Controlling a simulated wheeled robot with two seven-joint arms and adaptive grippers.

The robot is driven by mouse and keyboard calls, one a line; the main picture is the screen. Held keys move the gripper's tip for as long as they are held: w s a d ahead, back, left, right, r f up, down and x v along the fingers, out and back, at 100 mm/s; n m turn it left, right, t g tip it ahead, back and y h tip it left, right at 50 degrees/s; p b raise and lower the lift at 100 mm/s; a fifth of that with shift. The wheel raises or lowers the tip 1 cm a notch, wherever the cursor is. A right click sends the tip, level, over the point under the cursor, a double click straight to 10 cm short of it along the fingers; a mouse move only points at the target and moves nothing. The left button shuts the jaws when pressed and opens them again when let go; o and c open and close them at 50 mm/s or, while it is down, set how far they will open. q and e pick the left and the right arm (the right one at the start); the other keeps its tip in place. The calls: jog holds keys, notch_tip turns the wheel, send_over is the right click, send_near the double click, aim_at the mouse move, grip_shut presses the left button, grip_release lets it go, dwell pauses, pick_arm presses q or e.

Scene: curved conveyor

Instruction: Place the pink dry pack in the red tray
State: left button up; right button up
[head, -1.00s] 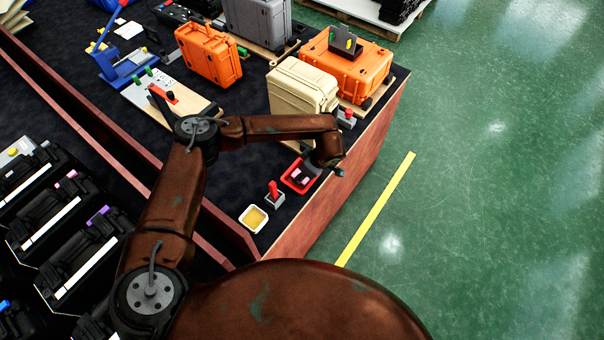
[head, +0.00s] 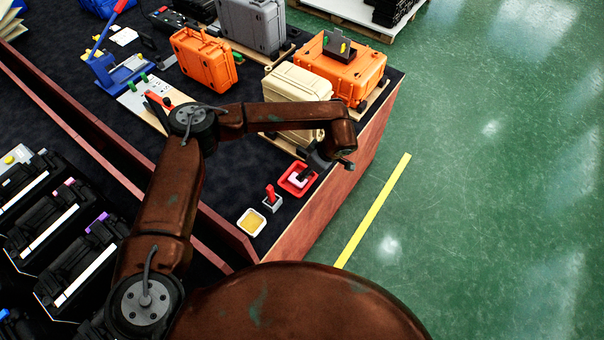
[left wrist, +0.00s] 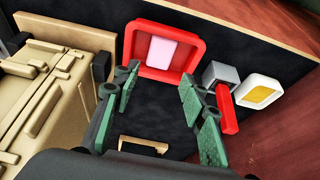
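The pink dry pack (head: 297,181) lies inside the red tray (head: 285,185) near the table's edge. In the left wrist view, the pink pack (left wrist: 162,51) lies flat on the floor of the red tray (left wrist: 198,45), inside its rim. My left gripper (head: 312,168) is just behind and above the tray and covers part of its far side in the head view. In the left wrist view, my left gripper (left wrist: 157,88) has its green-padded fingers spread, with nothing between them and the tray beyond the tips. My right gripper is not in view.
A red-handled grey block (head: 272,198) and a white tray with yellow contents (head: 252,220) stand beside the red tray. A beige case (head: 297,85) and an orange case (head: 342,68) stand behind. The table edge is close on the right.

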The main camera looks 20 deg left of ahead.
pick_arm(q)
jog(key=shift+v, duration=1.45)
jog(key=shift+f, duration=0.1)
